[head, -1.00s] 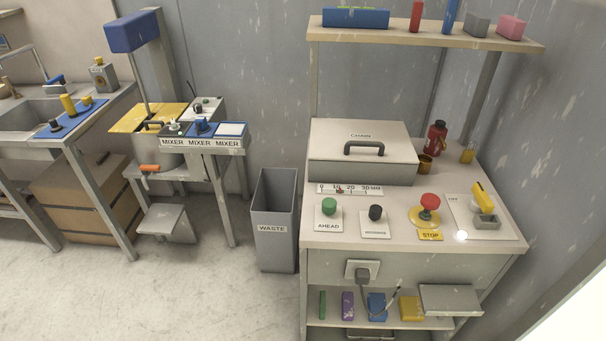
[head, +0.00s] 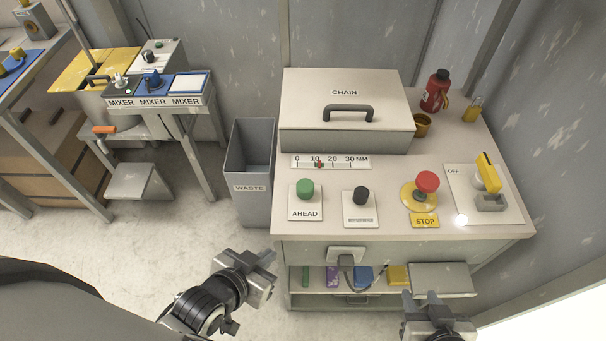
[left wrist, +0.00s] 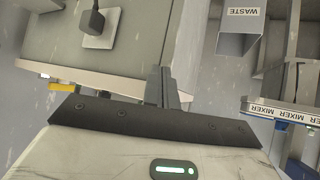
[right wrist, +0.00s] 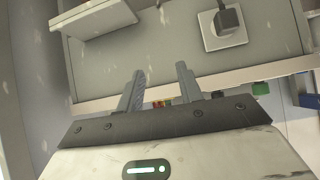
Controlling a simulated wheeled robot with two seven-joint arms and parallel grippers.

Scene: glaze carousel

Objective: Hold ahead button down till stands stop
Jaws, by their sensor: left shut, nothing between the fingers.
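The green AHEAD button (head: 305,188) stands on a white plate on the bench top, left of a black knob (head: 361,196). Nothing touches the button. The red STOP button (head: 427,182) is further right on a yellow base. My left gripper (head: 264,268) is shut and empty, low in front of the bench's left edge, below the AHEAD button in the picture; its closed fingers show in the left wrist view (left wrist: 165,86). My right gripper (head: 432,305) is low in front of the bench; its fingers are apart and empty in the right wrist view (right wrist: 158,84). No stands are visible.
The closed CHAIN box (head: 345,142) sits behind a millimetre scale (head: 330,162) with a red pointer near 10. A switch with a yellow lever (head: 488,172) is at the right, marked OFF. A plug (head: 346,258) sticks out of the front. A WASTE bin (head: 250,188) stands left.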

